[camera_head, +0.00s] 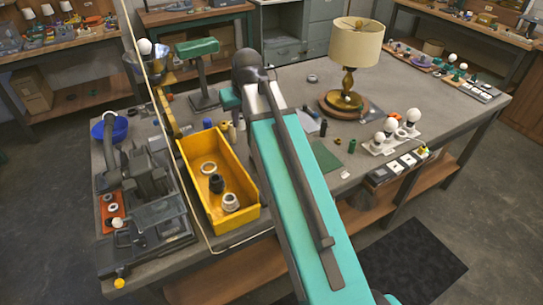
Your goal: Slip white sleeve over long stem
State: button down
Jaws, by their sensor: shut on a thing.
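My teal arm reaches from the bottom edge up over the table, with its dark joint near the yellow bin. My gripper's fingers do not show; the arm hides that spot, so what they hold cannot be seen. No white sleeve can be told for sure. A pale ring (208,168) and a white ribbed collar (231,202) lie in the yellow bin (249,217), with a black socket-like part (216,183) between them. A table lamp (356,44) with a cream shade and brass stem (348,80) stands upright on a round wooden base. I cannot tell which part is the long stem.
The grey workbench (425,85) holds a tool fixture (150,190) at left, a blue bowl (109,128), a green-topped stand (204,75), and white bulbs (390,126) at right. A pale cord (160,115) runs down the left side. The bench between lamp and right edge is mostly clear.

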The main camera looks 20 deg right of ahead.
jog(key=shift+s+d+p, duration=0.2)
jog(key=shift+d+p, duration=0.25)
jog(key=shift+d, duration=3.4)
dwell(2.1)
jog(key=shift+f, duration=0.15)
dwell(0.5)
jog(key=shift+f+b, duration=0.75)
jog(key=shift+f, duration=1.05)
